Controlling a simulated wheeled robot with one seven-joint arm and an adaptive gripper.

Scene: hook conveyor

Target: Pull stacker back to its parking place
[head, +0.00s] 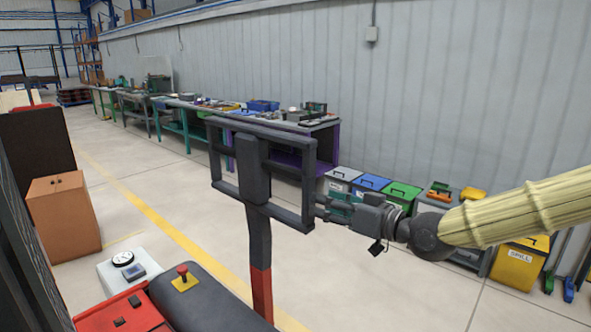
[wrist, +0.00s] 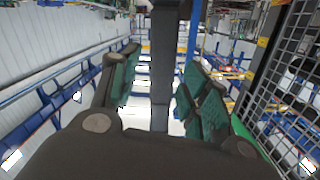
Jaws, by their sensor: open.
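The stacker's dark tiller handle (head: 251,176) stands upright in the head view, a rectangular frame on a post that is red lower down. The stacker's black body (head: 205,300) with a red mushroom button (head: 182,272) is at the bottom. My gripper (head: 318,206) reaches in from the right, its fingertips at the handle frame's right upright bar. In the wrist view, my gripper (wrist: 160,92) is open, its green-padded fingers on either side of a dark upright bar (wrist: 164,60). The fingers are apart from it; how deep it sits between them is unclear.
Workbenches (head: 180,105) line the wall behind. Coloured bins (head: 370,182) and a yellow spill bin (head: 518,262) stand along the wall at right. A brown cabinet (head: 62,218) is at left. A yellow floor line (head: 160,222) crosses open floor.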

